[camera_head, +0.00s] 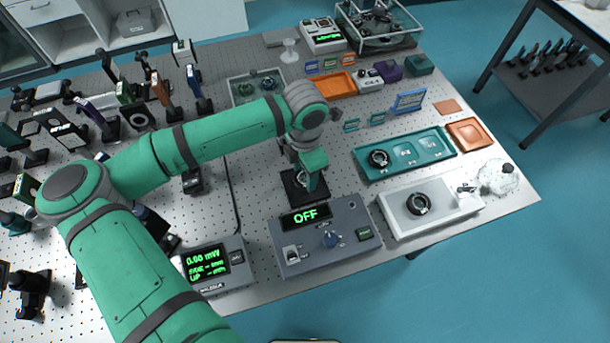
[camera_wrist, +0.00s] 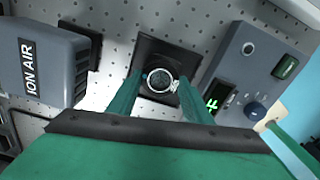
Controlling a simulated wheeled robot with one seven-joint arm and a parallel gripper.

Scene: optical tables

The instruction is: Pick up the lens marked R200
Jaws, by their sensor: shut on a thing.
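My gripper (camera_head: 311,178) is low over a black square plate (camera_head: 291,192) on the optical table. In the wrist view my gripper (camera_wrist: 160,88) has its two green fingers closed on a round, ring-mounted lens (camera_wrist: 161,80), with the black plate (camera_wrist: 149,46) behind it. In the head view the held lens is mostly hidden by the fingers. I cannot tell whether it touches the plate. Another ring-mounted lens (camera_head: 379,158) lies in the left compartment of a teal tray (camera_head: 418,167). A third dark ring-mounted lens (camera_head: 419,203) sits on a white block. I cannot read any R200 marking.
A grey control box (camera_head: 350,220) reading OFF stands just in front of the plate. A power meter (camera_head: 218,266) is to its left. The ION AIR unit (camera_wrist: 42,58) stands close left in the wrist view. Optics mounts crowd the table's left side. An orange tray (camera_head: 469,134) is at right.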

